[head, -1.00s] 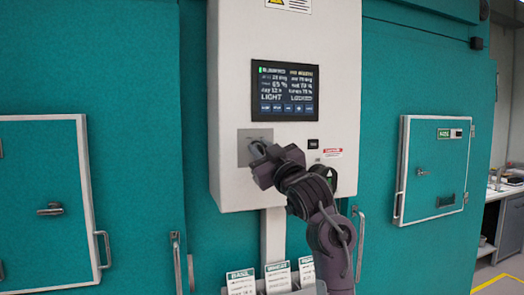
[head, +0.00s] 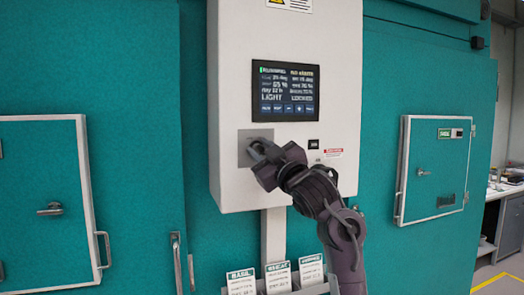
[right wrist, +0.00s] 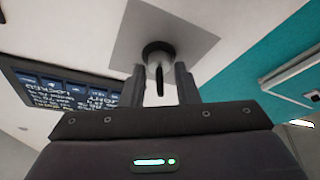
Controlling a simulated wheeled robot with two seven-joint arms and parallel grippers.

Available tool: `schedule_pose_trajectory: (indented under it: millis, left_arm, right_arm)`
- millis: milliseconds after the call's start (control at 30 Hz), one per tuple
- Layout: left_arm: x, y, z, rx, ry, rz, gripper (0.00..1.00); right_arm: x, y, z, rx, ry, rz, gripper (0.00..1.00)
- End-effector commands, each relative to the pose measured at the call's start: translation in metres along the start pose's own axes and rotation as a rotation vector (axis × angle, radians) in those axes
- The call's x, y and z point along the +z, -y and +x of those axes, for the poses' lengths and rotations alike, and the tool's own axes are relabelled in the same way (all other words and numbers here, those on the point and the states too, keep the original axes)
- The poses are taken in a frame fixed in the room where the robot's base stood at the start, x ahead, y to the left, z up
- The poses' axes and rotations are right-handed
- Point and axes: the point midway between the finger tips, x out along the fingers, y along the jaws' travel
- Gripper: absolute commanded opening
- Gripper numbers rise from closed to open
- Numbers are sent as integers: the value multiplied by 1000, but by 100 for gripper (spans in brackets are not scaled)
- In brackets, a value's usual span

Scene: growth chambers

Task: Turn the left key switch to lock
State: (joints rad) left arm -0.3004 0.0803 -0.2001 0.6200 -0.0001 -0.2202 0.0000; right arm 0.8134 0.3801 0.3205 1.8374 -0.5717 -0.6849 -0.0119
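The left key switch (right wrist: 157,54) sits on a square grey plate (head: 245,155) on the white control box, below the screen. My right gripper (head: 259,152) is at this switch and hides most of it in the head view. In the right wrist view, the two fingers of my right gripper (right wrist: 163,88) stand apart, one on each side of the round switch and its dark key (right wrist: 160,80). Narrow gaps seem to show beside the key, so I see no grip. The screen (head: 285,90) reads "LIGHT" at left and "LOCKED" at right. My left gripper is out of view.
The white control box (head: 225,60) hangs between teal chamber walls. A hatch with a handle is at left (head: 40,170) and another at right (head: 432,165). Labelled cards (head: 278,277) stand in a rack below the box. My right forearm covers the box's lower right.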

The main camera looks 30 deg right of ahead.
Motion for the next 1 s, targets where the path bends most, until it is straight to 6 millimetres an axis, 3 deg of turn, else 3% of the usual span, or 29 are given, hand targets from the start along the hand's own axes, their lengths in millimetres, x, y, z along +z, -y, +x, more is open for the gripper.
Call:
schedule_pose_trajectory:
  millis: [267, 700, 1000]
  left_arm:
    - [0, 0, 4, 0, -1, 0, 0]
    - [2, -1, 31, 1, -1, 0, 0]
    - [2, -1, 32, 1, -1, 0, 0]
  right_arm:
    - [1, 1, -5, 1, -2, 0, 28]
    - [3, 1, -70, 1, 0, -1, 28]
    - [2, 0, -77, -1, 2, 1, 28]
